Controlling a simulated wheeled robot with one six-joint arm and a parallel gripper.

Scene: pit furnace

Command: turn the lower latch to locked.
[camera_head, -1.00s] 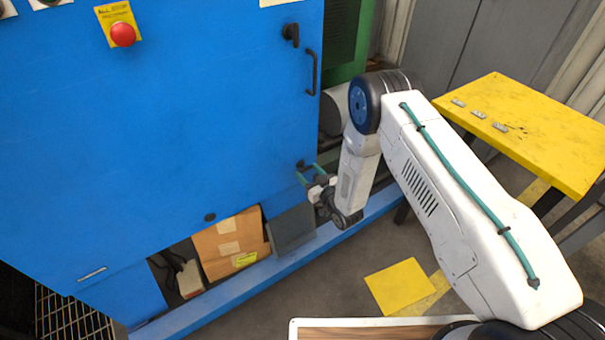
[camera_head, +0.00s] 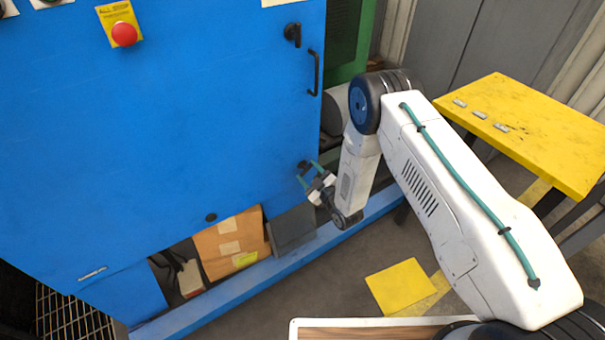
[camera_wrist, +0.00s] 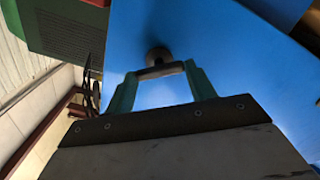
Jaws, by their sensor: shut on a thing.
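The lower latch (camera_head: 303,165) is a small dark handle low on the right edge of the blue cabinet door (camera_head: 170,120). In the wrist view, the lower latch (camera_wrist: 160,70) shows as a short dark bar with a round hub behind it. My gripper (camera_head: 308,173) has its two teal fingers at the latch. In the wrist view my gripper (camera_wrist: 161,74) has one fingertip at each end of the bar, shut on it. The head view shows the latch too small and partly covered to read its angle.
The upper latch (camera_head: 292,34) and a black door handle (camera_head: 314,73) are higher on the door's right edge. A yellow table (camera_head: 530,130) stands at the right. A cardboard box (camera_head: 228,240) sits in the opening below the door. A blue rail (camera_head: 270,270) runs along the bottom.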

